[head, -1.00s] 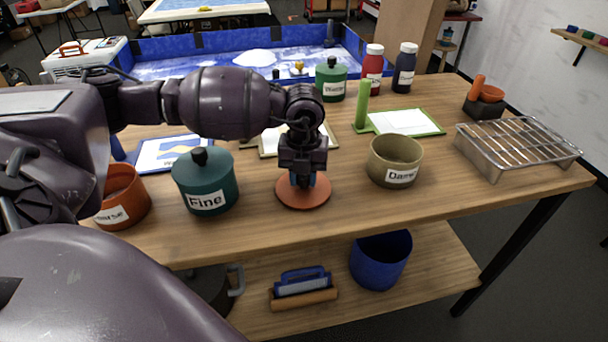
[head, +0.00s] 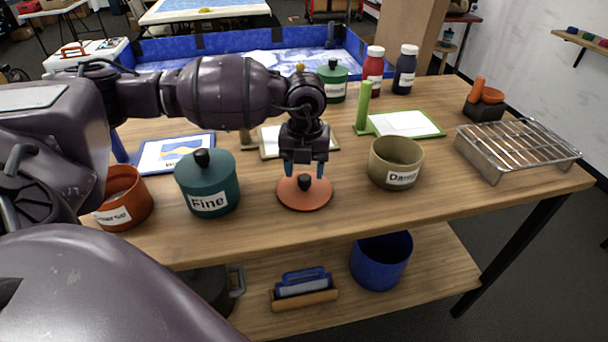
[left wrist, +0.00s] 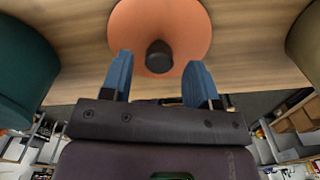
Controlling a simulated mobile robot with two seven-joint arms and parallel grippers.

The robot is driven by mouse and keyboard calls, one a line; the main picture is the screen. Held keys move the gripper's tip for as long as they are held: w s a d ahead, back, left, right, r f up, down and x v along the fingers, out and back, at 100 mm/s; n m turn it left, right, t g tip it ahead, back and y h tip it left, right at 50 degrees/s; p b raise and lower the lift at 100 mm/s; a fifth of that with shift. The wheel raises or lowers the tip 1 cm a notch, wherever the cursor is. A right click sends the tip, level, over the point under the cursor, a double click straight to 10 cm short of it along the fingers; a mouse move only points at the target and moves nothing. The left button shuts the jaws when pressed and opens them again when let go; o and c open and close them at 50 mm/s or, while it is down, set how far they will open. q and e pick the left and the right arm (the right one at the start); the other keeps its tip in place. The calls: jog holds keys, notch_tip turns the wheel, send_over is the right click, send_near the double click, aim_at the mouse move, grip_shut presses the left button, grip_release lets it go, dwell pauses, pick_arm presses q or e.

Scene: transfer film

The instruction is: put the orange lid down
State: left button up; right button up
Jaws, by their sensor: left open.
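The orange lid (head: 304,193) lies flat on the wooden table, its dark knob facing up. It also shows in the left wrist view (left wrist: 185,25), with the knob between and beyond the fingertips. My left gripper (head: 304,172) is open and empty just above the lid, its blue fingers spread on either side of the knob. The same gripper shows in the left wrist view (left wrist: 159,75). An orange pot (head: 124,197) with a white label stands open at the left, partly hidden by my arm. My right gripper is not in view.
A teal lidded pot (head: 207,183) labelled "Fine" stands left of the lid. An open olive pot (head: 396,162) stands to its right. A wire rack (head: 517,147) is at the table's right end. The table front (head: 300,230) is clear.

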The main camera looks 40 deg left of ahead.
aim_at(305, 175)
pick_arm(q)
notch_tip(305, 175, up, 9)
jog(key=shift+r+p, duration=0.15)
jog(key=shift+p, duration=0.3)
dwell(0.4)
jog(key=shift+s, duration=0.1)
